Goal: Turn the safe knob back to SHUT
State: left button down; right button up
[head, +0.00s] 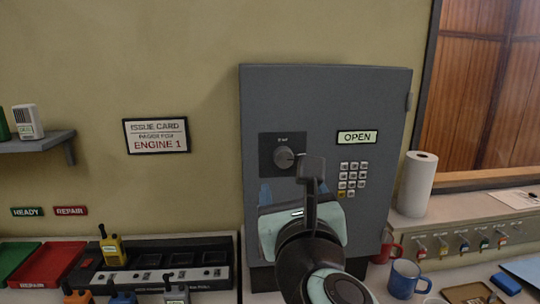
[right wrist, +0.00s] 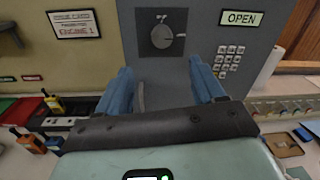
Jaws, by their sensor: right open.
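The safe knob (head: 284,157) is a grey round dial on a dark square plate on the front of the grey safe (head: 330,90). It also shows in the right wrist view (right wrist: 161,37), above and beyond the gap between my fingers. A light tab on the knob points right. A small label above it is too small to read surely. The sign (head: 357,137) beside it reads OPEN. My right gripper (head: 292,190) is open and empty, below the knob and apart from it. Its blue fingers (right wrist: 160,72) stand wide apart. My left gripper is not in view.
A keypad (head: 352,178) is right of the knob. A paper roll (head: 417,184), a blue mug (head: 407,279) and a red mug stand at the right. Radios and a charger rack (head: 145,277) are at the lower left.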

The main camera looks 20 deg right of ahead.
aim_at(284, 158)
jog(key=p+x, duration=0.2)
jog(key=x, duration=1)
jog(key=shift+w+d+p, duration=0.25)
jog(key=shift+w+p, duration=0.1)
jog(key=c, duration=1.1)
